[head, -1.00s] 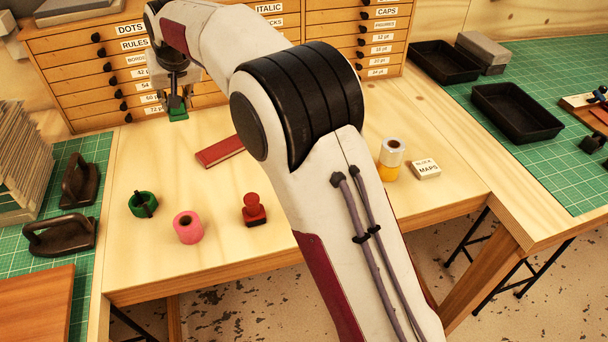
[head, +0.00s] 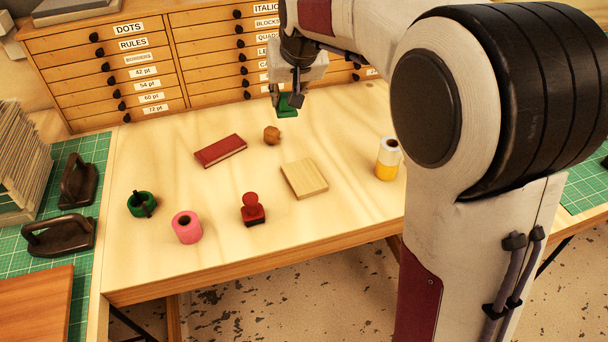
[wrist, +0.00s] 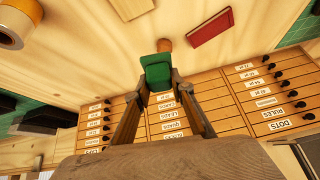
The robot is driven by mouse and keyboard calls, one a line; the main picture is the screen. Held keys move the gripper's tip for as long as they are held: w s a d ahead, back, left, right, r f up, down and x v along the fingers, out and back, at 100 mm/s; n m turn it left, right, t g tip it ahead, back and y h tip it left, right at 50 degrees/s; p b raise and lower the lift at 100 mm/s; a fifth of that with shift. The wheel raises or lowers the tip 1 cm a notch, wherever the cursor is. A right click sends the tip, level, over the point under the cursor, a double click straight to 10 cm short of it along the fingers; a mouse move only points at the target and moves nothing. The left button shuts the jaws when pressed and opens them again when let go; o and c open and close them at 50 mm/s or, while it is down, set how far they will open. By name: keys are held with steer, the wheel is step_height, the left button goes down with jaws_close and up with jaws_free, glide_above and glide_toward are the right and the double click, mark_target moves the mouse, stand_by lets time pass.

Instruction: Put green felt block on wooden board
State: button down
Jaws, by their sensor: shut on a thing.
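My gripper (head: 288,96) is shut on the green felt block (head: 288,106) and holds it above the back of the table, in front of the drawer cabinet. In the wrist view the green felt block (wrist: 156,70) sits between the two fingertips (wrist: 159,84). The wooden board (head: 304,178), a small pale square, lies flat on the table, nearer the front than my gripper and slightly to its right. Nothing lies on the board.
A red book (head: 220,150) and a small brown round thing (head: 272,135) lie left of the board. A red stamp (head: 252,210), pink roll (head: 187,227) and green roll (head: 142,204) stand at front left. A yellow-and-white roll (head: 387,160) stands right. The drawer cabinet (head: 150,70) is behind.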

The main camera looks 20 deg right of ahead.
steer(key=s+d+f+n, duration=0.1)
steer(key=s+d+f, duration=0.1)
steer(key=s+f, duration=0.2)
steer(key=shift+s+f, duration=0.3)
steer(key=shift+s, duration=0.55)
glide_toward(300, 168)
steer(key=shift+w, duration=1.3)
steer(key=shift+f, duration=0.1)
steer(key=shift+f, duration=1.85)
steer(key=shift+f, duration=0.1)
